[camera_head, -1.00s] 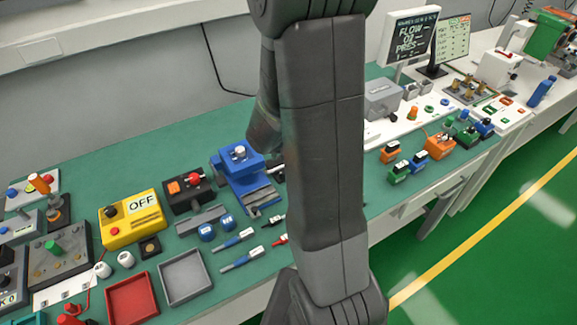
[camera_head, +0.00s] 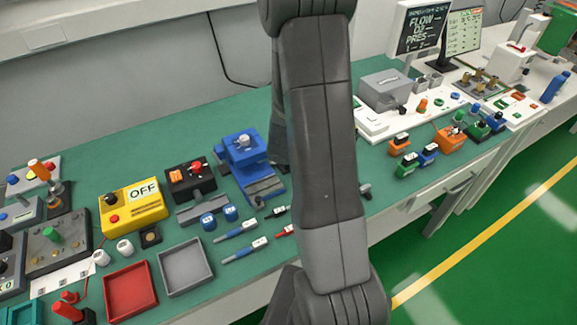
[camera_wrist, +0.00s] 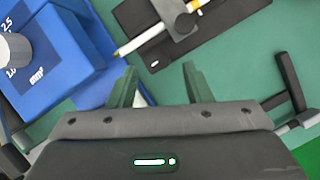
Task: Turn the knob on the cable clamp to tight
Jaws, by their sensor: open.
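In the head view, my arm hides my gripper and the clamp. I cannot read the knob's setting.
A blue device with a pale knob (camera_wrist: 15,50) stands close left of my fingers; it also shows in the head view (camera_head: 240,152). A black lever (camera_wrist: 290,82) stands at right near the table edge. Green table (camera_wrist: 245,62) is bare between fingers and lever.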

